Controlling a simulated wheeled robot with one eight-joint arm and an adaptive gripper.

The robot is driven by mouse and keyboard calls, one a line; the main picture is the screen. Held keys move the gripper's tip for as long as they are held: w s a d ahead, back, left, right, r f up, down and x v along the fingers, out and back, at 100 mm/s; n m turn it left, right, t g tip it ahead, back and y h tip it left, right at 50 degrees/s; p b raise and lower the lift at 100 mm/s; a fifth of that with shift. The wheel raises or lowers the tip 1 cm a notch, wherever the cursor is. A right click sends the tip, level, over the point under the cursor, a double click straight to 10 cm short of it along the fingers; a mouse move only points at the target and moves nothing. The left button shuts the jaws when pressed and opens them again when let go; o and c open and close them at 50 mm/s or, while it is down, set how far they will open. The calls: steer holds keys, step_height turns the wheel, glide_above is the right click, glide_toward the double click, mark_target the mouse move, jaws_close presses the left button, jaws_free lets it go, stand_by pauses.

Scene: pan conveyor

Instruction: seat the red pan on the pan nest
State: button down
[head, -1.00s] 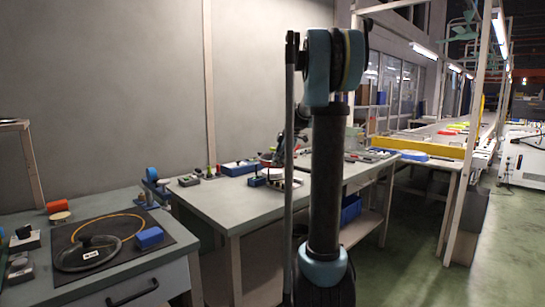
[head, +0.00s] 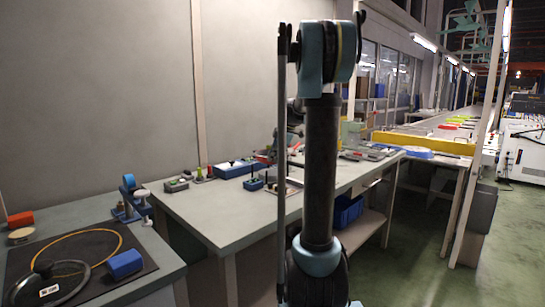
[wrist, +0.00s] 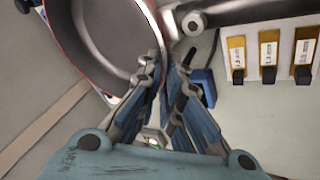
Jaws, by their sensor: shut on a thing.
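The red pan (wrist: 110,40) fills the upper left of the wrist view, with a dark grey inside and a thin red outer edge. My gripper (wrist: 164,65) is shut on the pan at its rim, close to a dark bar that looks like its handle (wrist: 228,10). In the head view my own arm hides most of the gripper and the pan. I cannot make out the pan nest for certain in either view.
Labelled yellow-and-black pieces (wrist: 268,55) and a blue block (wrist: 202,87) lie right of the pan. The grey workbench (head: 225,215) has clear room at its front left. A glass lid (head: 50,285) lies on the nearer left bench.

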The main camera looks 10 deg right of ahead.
steer(key=shift+a+f, duration=0.15)
steer(key=shift+f, duration=0.75)
steer(key=shift+a+f, duration=0.15)
steer(key=shift+f, duration=0.7)
steer(key=shift+f, duration=0.5)
stand_by(0.6)
steer(key=c, duration=1.7)
jaws_free()
steer(key=shift+s, duration=0.1)
steer(key=shift+d+r, duration=0.1)
